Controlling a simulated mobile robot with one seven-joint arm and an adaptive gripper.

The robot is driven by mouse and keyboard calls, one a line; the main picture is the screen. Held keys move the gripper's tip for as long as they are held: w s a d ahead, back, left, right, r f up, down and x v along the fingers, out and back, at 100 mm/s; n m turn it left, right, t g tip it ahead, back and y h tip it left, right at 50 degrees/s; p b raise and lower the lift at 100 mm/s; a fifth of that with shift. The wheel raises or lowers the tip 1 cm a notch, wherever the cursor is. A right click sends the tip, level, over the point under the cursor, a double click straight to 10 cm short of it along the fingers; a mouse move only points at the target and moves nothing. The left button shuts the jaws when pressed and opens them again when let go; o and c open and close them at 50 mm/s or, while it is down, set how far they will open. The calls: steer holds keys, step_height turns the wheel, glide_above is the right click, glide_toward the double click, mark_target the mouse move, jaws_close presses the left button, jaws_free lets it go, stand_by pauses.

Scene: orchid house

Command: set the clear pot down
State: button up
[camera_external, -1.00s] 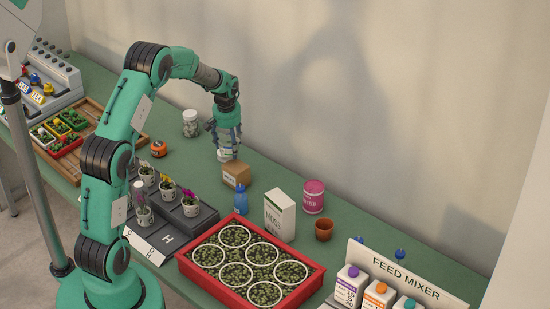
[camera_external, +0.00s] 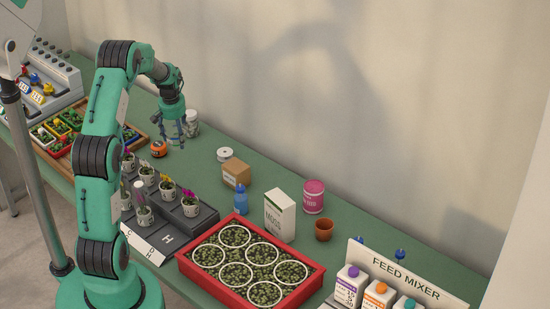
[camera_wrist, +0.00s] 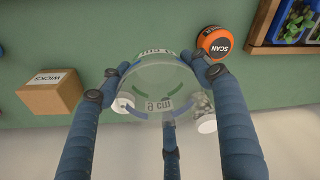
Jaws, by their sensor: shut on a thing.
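The clear pot (camera_wrist: 158,85) is a see-through cup marked "9 cm". In the wrist view it sits between my gripper's blue fingers, which are closed around its sides. My gripper (camera_external: 175,137) hangs over the green bench near the back, fingers pointing down. In the outside view the pot can hardly be made out there. In the wrist view bare green bench shows beyond the pot; I cannot tell how high the pot is above it.
An orange SCAN puck (camera_wrist: 214,43) and a white-lidded jar (camera_external: 192,124) are close to my gripper. A white roll (camera_external: 225,154) and a WICKS box (camera_external: 236,173) stand to the right. Potted orchids (camera_external: 167,188) on a dark stand are in front. Clear bench lies between puck and roll.

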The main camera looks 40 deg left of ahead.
mark_target(178, 146)
steer(key=shift+f+b, duration=0.55)
steer(key=shift+f, duration=1.95)
steer(key=shift+f, duration=0.1)
steer(key=shift+f+b, duration=0.55)
steer(key=shift+f, duration=1.85)
steer(key=shift+f, duration=0.15)
steer(key=o, duration=0.9)
steer(key=r, duration=0.4)
steer(key=s+r+p, duration=0.1)
steer(key=r, duration=0.3)
steer(key=d+r+p, duration=0.1)
steer(key=r, duration=0.3)
steer(key=shift+s+r, duration=0.1)
steer(key=shift+s, duration=0.05)
